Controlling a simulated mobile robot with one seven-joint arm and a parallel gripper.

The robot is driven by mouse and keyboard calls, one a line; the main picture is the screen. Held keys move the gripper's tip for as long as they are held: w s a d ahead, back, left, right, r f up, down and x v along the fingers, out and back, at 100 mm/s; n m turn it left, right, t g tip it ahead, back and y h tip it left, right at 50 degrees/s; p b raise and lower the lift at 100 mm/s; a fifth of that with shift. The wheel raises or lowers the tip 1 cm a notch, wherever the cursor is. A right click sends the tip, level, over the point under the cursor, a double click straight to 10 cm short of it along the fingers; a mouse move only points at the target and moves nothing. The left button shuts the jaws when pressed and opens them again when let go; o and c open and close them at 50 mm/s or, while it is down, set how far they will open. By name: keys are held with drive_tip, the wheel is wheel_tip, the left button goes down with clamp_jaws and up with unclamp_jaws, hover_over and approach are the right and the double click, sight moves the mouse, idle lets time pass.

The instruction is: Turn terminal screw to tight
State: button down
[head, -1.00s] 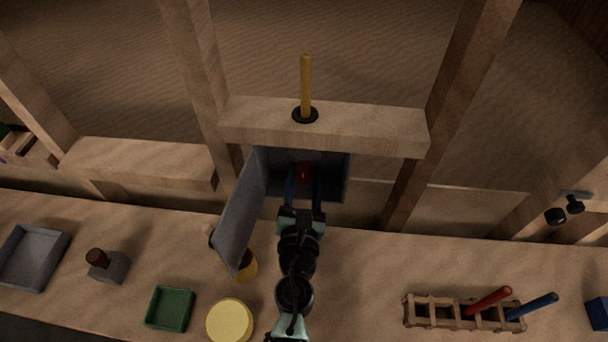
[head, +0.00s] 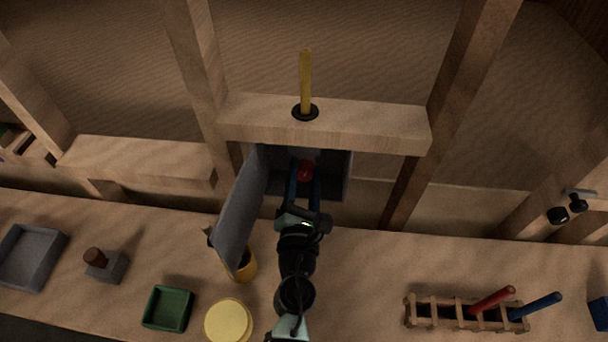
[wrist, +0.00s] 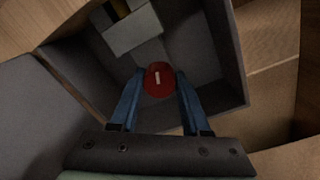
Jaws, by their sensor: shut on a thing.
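The terminal screw shows a round red head with a short pale mark, seen in the wrist view (wrist: 159,79) and as a small red spot in the head view (head: 305,171). It is inside an open grey box (head: 335,177) under the wooden ledge. My gripper (wrist: 160,80) reaches into the box, its two blue fingers on either side of the red head and shut on it. The pale mark runs nearly upright in the wrist view. How far the screw is seated cannot be seen.
The box's grey door (head: 240,212) hangs open to the left of my arm. A grey block (wrist: 130,27) sits in the box beyond the screw. A yellow rod (head: 306,80) stands on the ledge. A rack (head: 412,313) holds red and blue handled tools at right.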

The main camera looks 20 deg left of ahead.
drive_tip(key=m+b, duration=0.1)
drive_tip(key=m, duration=0.3)
drive_tip(key=shift+f+m, duration=0.1)
drive_tip(key=shift+m, duration=0.3)
drive_tip(key=m, duration=0.3)
drive_tip(key=m+b, duration=0.1)
drive_tip(key=m, duration=0.1)
drive_tip(key=shift+m+t+h, duration=0.3)
drive_tip(key=shift+m, duration=0.1)
drive_tip(key=m+b, duration=0.2)
drive_tip(key=m, duration=0.2)
drive_tip(key=shift+f+m, duration=0.1)
drive_tip(key=shift+m, duration=0.2)
drive_tip(key=m+b, duration=0.2)
drive_tip(key=m, duration=0.3)
drive_tip(key=shift+h, duration=0.3)
drive_tip(key=shift+m, duration=0.3)
drive_tip(key=shift+c, duration=1.9)
unclamp_jaws()
drive_tip(key=shift+a, duration=0.1)
